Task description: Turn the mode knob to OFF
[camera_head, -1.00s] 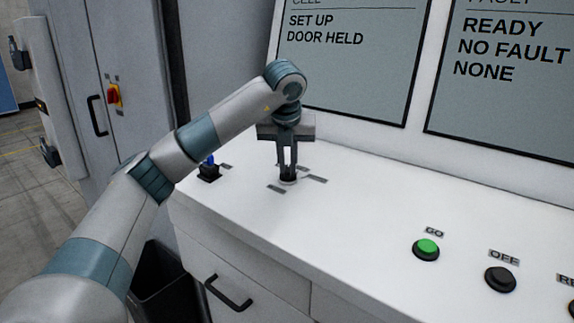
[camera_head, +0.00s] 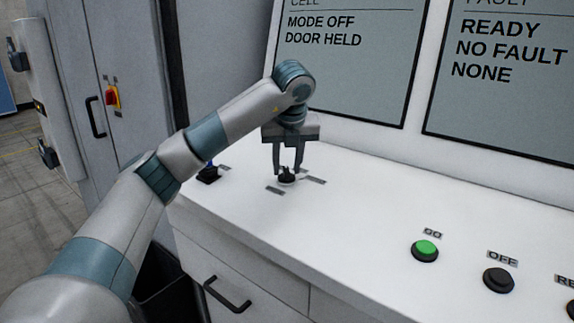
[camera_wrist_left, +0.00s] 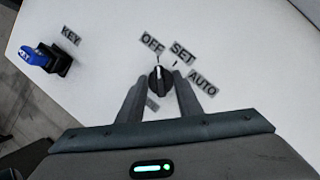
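The black mode knob (camera_wrist_left: 160,78) stands on the white console top, with OFF, SET and AUTO labels around it in the left wrist view. Its white pointer line points up the picture, close to the OFF label (camera_wrist_left: 152,44). The left screen (camera_head: 345,60) reads MODE OFF and DOOR HELD. My left gripper (camera_head: 288,172) is over the knob, its fingers spread on either side of it. In the left wrist view the fingers (camera_wrist_left: 160,85) stand apart with gaps to the knob. My right gripper is not in view.
A blue key switch (camera_wrist_left: 52,58) labelled KEY is left of the knob. A green GO button (camera_head: 425,249) and a black button (camera_head: 498,279) labelled OFF are on the console's right. The right screen (camera_head: 500,70) reads READY, NO FAULT, NONE. The middle of the console is clear.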

